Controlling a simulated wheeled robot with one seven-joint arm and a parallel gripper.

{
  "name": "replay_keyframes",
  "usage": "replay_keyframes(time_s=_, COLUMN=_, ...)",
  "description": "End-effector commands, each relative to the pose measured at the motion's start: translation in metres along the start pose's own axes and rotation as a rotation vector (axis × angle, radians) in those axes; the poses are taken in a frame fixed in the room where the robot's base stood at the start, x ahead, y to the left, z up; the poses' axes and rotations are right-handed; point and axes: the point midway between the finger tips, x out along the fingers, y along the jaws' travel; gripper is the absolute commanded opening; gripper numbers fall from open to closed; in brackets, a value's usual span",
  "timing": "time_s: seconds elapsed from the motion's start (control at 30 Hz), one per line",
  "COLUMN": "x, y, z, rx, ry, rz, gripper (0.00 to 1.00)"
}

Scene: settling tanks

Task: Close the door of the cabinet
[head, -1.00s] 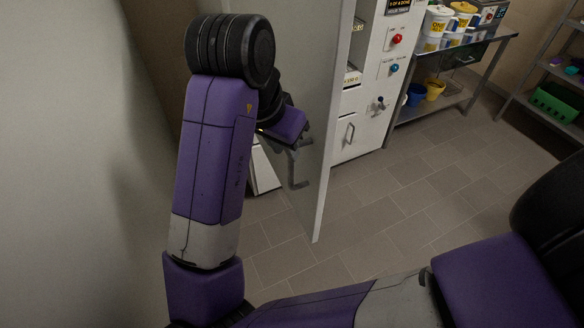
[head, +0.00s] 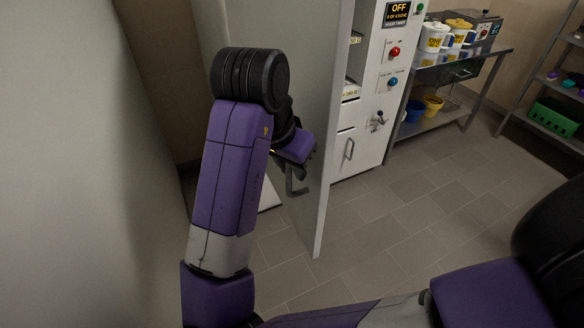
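The cabinet (head: 371,125) is pale grey-white and stands at the top centre of the head view. Its door (head: 322,150) stands open, swung out towards me, with its free edge nearest. A shelf with small labelled items shows in the gap between the door and the cabinet front. My gripper (head: 292,178) is at the left face of the door, close to a dark handle-like bar there. Whether it touches the door or bar, and whether its fingers are open or shut, I cannot tell, as my purple arm partly hides it.
A metal table (head: 462,62) with white and yellow tubs stands right of the cabinet. Blue (head: 414,111) and yellow (head: 433,105) buckets sit on its lower shelf. A rack with a green crate (head: 554,118) is at far right. A pale wall (head: 90,150) is close on the left. The tiled floor between is clear.

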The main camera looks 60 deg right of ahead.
Motion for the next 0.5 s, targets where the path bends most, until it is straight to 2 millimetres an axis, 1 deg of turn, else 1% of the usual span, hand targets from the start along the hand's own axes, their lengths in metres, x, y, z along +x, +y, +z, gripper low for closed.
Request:
replay_keyframes(time_s=0.07, x=-0.0001, y=0.0, z=0.0, rx=0.0, ry=0.0, rz=0.0, gripper=0.2)
replay_keyframes(time_s=0.1, x=-0.0001, y=0.0001, z=0.0, rx=0.0, ry=0.0, rz=0.0, gripper=0.12)
replay_keyframes(time_s=0.17, x=-0.0001, y=0.0001, z=0.0, rx=0.0, ry=0.0, rz=0.0, gripper=0.0)
replay_keyframes(time_s=0.5, x=-0.0001, y=0.0001, z=0.0001, rx=0.0, ry=0.0, rz=0.001, gripper=0.0)
